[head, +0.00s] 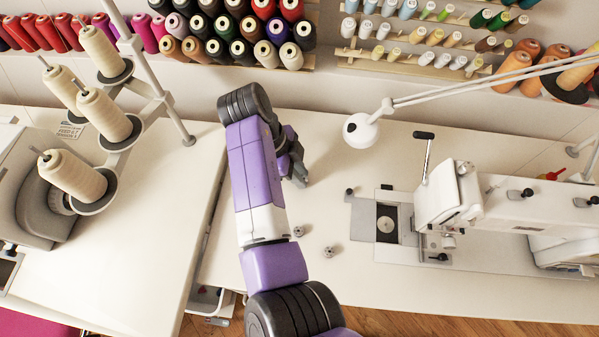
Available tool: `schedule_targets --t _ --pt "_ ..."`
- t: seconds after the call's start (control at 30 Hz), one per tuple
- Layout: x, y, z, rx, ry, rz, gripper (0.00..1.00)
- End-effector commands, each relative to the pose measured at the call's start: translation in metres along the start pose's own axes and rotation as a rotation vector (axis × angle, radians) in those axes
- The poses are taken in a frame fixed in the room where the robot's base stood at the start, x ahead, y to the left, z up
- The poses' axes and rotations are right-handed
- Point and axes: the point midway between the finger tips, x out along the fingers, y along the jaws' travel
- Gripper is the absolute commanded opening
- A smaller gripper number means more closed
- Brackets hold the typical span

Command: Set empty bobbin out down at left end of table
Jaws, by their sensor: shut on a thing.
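My gripper (301,180) is low over the left part of the white sewing table (330,130), just right of my purple arm. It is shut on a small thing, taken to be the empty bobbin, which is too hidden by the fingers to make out. Two small metal bobbins lie on the table nearer the front: one (299,231) beside my arm and one (329,251) a little right of it. A small dark round piece (350,191) is near the machine's plate. The sewing machine (455,200) stands to the right, with a round metal part (386,225) in its open bed.
A lamp (361,129) hangs over the table's back. Another white table (150,230) with thread cones (75,175) on a stand adjoins at left, across a narrow gap. Spool racks (240,35) line the wall. The table behind my gripper is clear.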

Motion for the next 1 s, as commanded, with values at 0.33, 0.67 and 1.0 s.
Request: schedule_targets --t 0.33,0.67,1.0 --pt "0.002 0.0 0.0 0.0 0.001 0.001 0.41" --pt "-0.023 -0.001 0.0 0.0 -0.002 -0.003 0.41" --pt "-0.093 -0.001 0.0 -0.001 -0.002 -0.002 0.41"
